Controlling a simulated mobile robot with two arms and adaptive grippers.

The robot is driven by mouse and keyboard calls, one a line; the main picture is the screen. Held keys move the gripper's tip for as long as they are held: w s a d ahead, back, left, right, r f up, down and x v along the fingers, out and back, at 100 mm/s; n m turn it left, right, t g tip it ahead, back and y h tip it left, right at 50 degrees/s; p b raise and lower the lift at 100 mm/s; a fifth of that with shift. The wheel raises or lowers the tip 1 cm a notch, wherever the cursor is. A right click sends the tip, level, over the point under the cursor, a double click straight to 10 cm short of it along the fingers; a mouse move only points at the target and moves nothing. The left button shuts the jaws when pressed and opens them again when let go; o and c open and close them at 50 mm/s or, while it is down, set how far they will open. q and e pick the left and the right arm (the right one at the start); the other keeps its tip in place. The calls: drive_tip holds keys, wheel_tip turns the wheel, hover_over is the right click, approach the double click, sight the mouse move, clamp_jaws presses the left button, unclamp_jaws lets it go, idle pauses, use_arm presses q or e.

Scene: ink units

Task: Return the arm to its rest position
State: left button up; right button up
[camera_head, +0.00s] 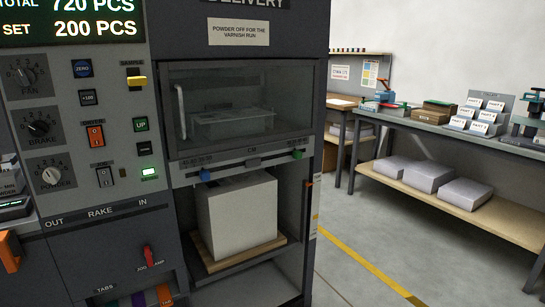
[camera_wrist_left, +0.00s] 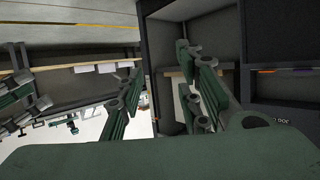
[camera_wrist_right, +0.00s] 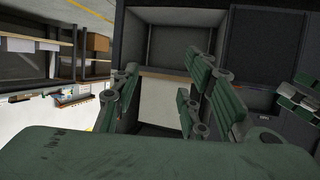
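Neither of my grippers nor my arms show in the head view. In the left wrist view my left gripper (camera_wrist_left: 158,80) has its green fingers spread apart, with nothing between them. In the right wrist view my right gripper (camera_wrist_right: 160,85) also has its green fingers apart and is empty. Both wrist views look upside down toward the delivery machine, whose open lower bay shows beyond the fingers. More green jointed parts (camera_wrist_right: 300,95) show at the right edge of the right wrist view; they look like my other gripper.
The machine's control panel (camera_head: 95,110) stands at left. A white block (camera_head: 238,212) sits on a wooden board (camera_head: 233,258) in the lower bay, under the closed clear window (camera_head: 240,110). A workbench (camera_head: 440,130) with small items stands at right. The floor (camera_head: 380,235) between is clear.

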use_arm(q)
drive_tip(key=s+a+f+g+y+p, duration=0.1)
drive_tip(key=s+a+f+g+p, duration=0.2)
drive_tip(key=s, duration=0.8)
drive_tip(key=s+a+f+g+y+p, duration=0.1)
drive_tip(key=s+a+f+g+p, duration=0.3)
drive_tip(key=s, duration=0.8)
drive_tip(key=s+a+f+g+y+p, duration=0.1)
drive_tip(key=s+a+f+g+p, duration=0.2)
drive_tip(key=s, duration=0.9)
wheel_tip(320, 180, down, 2)
drive_tip(key=shift+s+a+n+g+p, duration=0.15)
drive_tip(key=shift+n+g+p, duration=0.15)
drive_tip(key=shift+g+p, duration=0.85)
use_arm(e)
drive_tip(key=s+d+f+g+h, duration=0.1)
drive_tip(key=s+d+f+g, duration=0.2)
drive_tip(key=s, duration=0.8)
drive_tip(key=s+d+f+g+h, duration=0.1)
drive_tip(key=s+d+f+g, duration=0.3)
drive_tip(key=s, duration=0.8)
drive_tip(key=s+d+f+g+h, duration=0.1)
drive_tip(key=s+d+f+g, duration=0.2)
drive_tip(key=s, duration=0.9)
wheel_tip(320, 180, down, 2)
drive_tip(key=shift+s+d+m+g, duration=0.2)
drive_tip(key=shift+m+g, duration=0.1)
drive_tip(key=shift+g, duration=0.9)
